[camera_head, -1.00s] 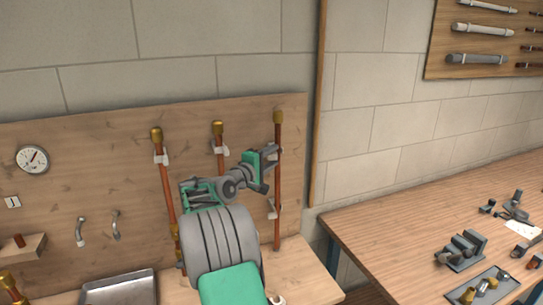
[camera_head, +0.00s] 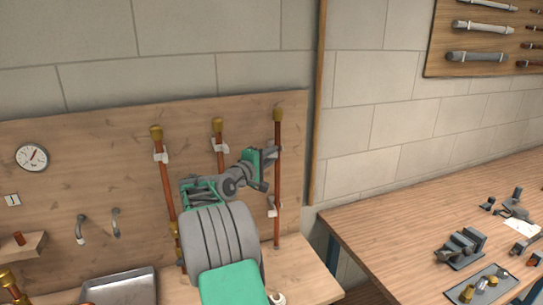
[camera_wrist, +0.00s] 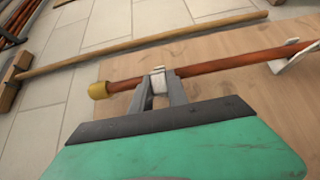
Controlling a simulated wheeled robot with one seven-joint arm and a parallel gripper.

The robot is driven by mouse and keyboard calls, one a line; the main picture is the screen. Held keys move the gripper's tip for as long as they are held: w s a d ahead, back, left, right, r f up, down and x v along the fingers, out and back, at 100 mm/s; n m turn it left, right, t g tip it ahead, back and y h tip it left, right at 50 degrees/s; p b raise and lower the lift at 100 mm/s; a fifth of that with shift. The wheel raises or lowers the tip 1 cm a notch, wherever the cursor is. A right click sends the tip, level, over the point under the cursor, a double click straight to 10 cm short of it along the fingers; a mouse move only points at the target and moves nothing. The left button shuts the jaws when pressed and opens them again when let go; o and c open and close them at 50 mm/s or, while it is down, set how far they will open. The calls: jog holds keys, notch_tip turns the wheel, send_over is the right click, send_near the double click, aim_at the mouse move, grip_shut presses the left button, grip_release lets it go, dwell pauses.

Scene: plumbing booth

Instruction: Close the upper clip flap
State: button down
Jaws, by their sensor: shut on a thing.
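The right copper pipe (camera_head: 277,180) stands upright on the wooden board, and its brass cap (camera_wrist: 98,90) shows in the wrist view. The white upper clip (camera_wrist: 158,82) is around this pipe near the cap. My gripper (camera_wrist: 160,88) is shut on the upper clip, with one grey finger on each side of it. The flap lies between the fingers and looks pressed to the pipe, but its latch is too small to tell. In the head view my gripper (camera_head: 268,156) hides most of this clip.
A lower white clip (camera_head: 273,209) is on the same pipe; in the wrist view (camera_wrist: 292,58) a flap sticks out from it. Two other capped pipes (camera_head: 165,180) (camera_head: 219,150) stand to the left. A wooden workbench (camera_head: 370,225) with tools is at the right.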

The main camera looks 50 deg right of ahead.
jog(key=shift+s+t, duration=0.1)
jog(key=shift+t, duration=0.2)
jog(key=n+t, duration=0.1)
jog(key=t, duration=0.1)
jog(key=s+n+t+y, duration=0.1)
jog(key=t, duration=0.1)
jog(key=d+n+t+b, duration=0.1)
jog(key=n, duration=0.1)
jog(key=shift+s+f+t+y, duration=0.1)
jog(key=shift+s+t+y, duration=0.2)
jog(key=shift+t, duration=0.1)
jog(key=n+t+y+b, duration=0.2)
jog(key=t+b, duration=0.1)
jog(key=d+n+t+y+b, duration=0.1)
jog(key=n+t, duration=0.1)
jog(key=shift+s+f+b, duration=0.35)
jog(key=shift+f, duration=0.05)
jog(key=n+t+y, duration=0.1)
jog(key=n+y, duration=0.1)
jog(key=y, duration=0.1)
jog(key=d+n+t+y, duration=0.1)
jog(key=n+t+y, duration=0.1)
jog(key=y, duration=0.1)
jog(key=r+n+t+y+b, duration=0.1)
jog(key=n+t+y, duration=0.1)
jog(key=n+y, duration=0.1)
jog(key=shift+s+d+y, duration=0.1)
jog(key=shift+d+y, duration=0.25)
jog(key=shift+y, duration=0.25)
jog(key=shift+n+y, duration=0.3)
